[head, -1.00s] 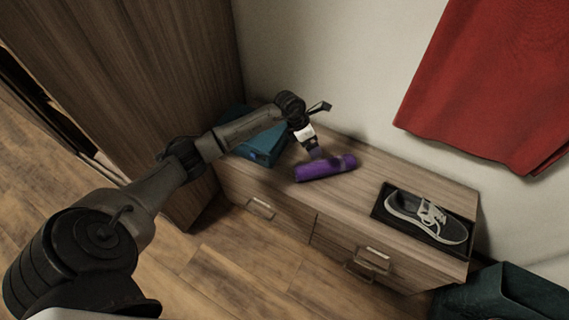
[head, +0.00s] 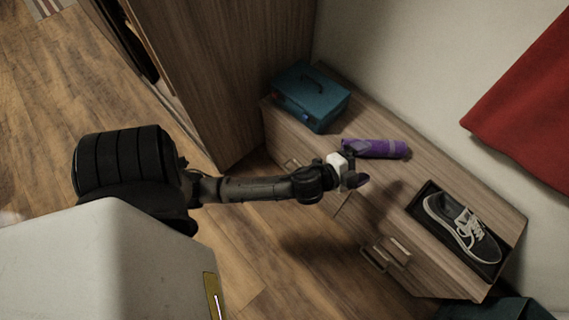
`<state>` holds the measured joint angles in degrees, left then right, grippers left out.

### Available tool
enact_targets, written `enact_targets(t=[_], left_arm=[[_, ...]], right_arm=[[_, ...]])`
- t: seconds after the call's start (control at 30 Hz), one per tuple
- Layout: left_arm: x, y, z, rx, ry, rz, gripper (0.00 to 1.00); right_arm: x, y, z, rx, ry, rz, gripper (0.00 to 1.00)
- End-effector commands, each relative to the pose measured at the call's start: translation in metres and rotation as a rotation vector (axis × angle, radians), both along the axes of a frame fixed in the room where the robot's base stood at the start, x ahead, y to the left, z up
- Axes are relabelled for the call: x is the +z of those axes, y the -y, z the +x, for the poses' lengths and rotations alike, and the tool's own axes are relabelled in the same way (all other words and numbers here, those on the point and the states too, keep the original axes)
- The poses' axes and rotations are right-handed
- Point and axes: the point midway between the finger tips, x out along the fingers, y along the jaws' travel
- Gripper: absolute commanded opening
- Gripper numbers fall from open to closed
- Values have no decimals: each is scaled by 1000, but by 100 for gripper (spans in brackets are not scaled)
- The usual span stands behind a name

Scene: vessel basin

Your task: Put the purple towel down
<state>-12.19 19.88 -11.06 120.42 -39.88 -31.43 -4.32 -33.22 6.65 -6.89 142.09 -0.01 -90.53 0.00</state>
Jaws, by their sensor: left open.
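The purple towel (head: 376,148) is a rolled bundle lying on top of the wooden dresser (head: 395,185), between the teal box and the shoe. My left gripper (head: 356,172) is open at the dresser's front edge, just in front of the towel's left end in the picture. The fingers are small and dark, and whether they touch the towel is hard to tell. A small purple patch shows beside the fingers; I cannot tell what it belongs to. My right gripper is not in view.
A teal box (head: 311,95) stands on the dresser's far left end. A grey shoe (head: 462,228) sits in a dark tray (head: 424,190) on the right. A tall wooden cabinet (head: 215,70) stands to the left. Red cloth (head: 530,105) hangs at right.

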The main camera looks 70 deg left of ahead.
Motion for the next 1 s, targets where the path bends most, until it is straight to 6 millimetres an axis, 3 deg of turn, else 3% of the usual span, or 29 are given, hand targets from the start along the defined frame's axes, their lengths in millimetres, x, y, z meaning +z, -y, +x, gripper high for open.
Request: enact_targets(t=[0.03,0.2,0.4,0.5,0.7,1.0], left_arm=[[-16,-1,-23,79,-102,-124,95],[-65,7,-103,291,-473,-459,95],[-89,35,-186,415,-836,-687,95],[-91,46,-214,441,-954,-744,95],[-91,56,-237,459,-1060,-785,95],[-91,56,-238,460,-1065,-787,95]], right_arm=[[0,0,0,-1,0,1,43],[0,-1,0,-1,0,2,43],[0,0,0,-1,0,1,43],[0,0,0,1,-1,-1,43],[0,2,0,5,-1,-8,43],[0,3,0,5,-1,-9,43]])
